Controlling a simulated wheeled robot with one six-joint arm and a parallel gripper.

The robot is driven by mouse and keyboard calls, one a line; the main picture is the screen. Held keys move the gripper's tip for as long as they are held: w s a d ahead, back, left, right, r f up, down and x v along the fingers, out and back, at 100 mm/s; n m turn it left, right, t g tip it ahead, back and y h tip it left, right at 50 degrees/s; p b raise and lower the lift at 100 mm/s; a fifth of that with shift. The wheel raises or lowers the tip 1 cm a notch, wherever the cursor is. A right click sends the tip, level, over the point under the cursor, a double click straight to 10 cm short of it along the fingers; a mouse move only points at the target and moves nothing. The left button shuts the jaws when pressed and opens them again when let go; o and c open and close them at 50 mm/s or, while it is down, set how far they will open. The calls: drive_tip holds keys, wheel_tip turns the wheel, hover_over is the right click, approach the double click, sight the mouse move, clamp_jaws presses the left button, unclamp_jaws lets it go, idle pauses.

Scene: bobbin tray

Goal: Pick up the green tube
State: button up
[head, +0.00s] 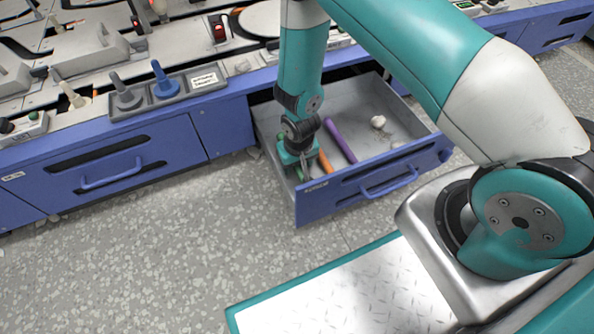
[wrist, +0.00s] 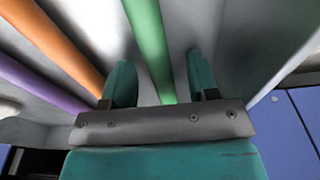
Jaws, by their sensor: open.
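The green tube (wrist: 148,45) lies in the open drawer; in the wrist view it runs between the two fingers of my gripper (wrist: 160,85). A finger stands on each side of it with a gap, and the gripper is open. In the head view my gripper (head: 302,172) is down inside the left part of the drawer (head: 350,88) and hides most of the green tube. Whether the fingers touch the drawer floor I cannot tell.
An orange tube (head: 325,162) lies just right of my gripper, and a purple tube (head: 340,140) lies further right. A white crumpled thing (head: 378,122) lies at the drawer's right. The drawer's left wall is close to my gripper. The blue drawer front (head: 372,182) faces the open floor.

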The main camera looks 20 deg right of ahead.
clamp_jaws()
drive_tip(key=shift+r, duration=0.1)
idle(0.3)
